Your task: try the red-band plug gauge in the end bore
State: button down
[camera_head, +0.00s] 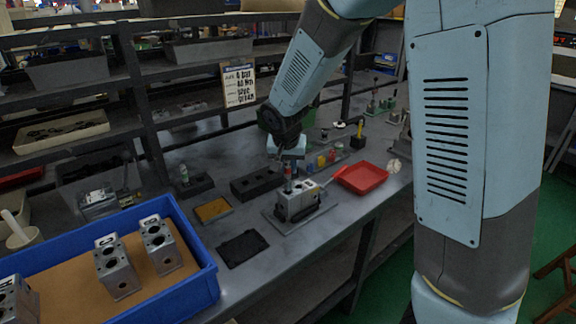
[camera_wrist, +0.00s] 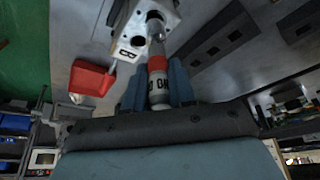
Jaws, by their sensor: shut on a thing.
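My gripper (camera_head: 287,168) is shut on the red-band plug gauge (camera_wrist: 157,64), with a finger on each side of its handle in the wrist view. The gauge has a white lettered part, a red band and a steel end pointing away from my gripper. A grey valve block (camera_head: 296,204), marked B in the wrist view (camera_wrist: 136,42), sits on a plate on the bench below my gripper. The steel end meets the block's face at a bore in the wrist view. I cannot tell whether it is inside the bore or just in front of it.
A red tray (camera_head: 362,178) lies right of the block. A dark rack with holes (camera_head: 257,184), a tan-topped tray (camera_head: 213,210) and a black pad (camera_head: 242,249) lie to its left. A blue bin (camera_head: 205,285) with several blocks stands at front left. Shelves (camera_head: 90,100) rise behind.

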jog(key=shift+f, duration=0.5)
dwell(1.0)
jog(key=shift+r, duration=0.2)
jog(key=shift+r, duration=0.4)
dwell(0.5)
jog(key=shift+f, duration=0.65)
dwell(0.8)
jog(key=shift+r, duration=0.15)
dwell(1.0)
jog(key=shift+r, duration=0.45)
jog(key=shift+r, duration=0.1)
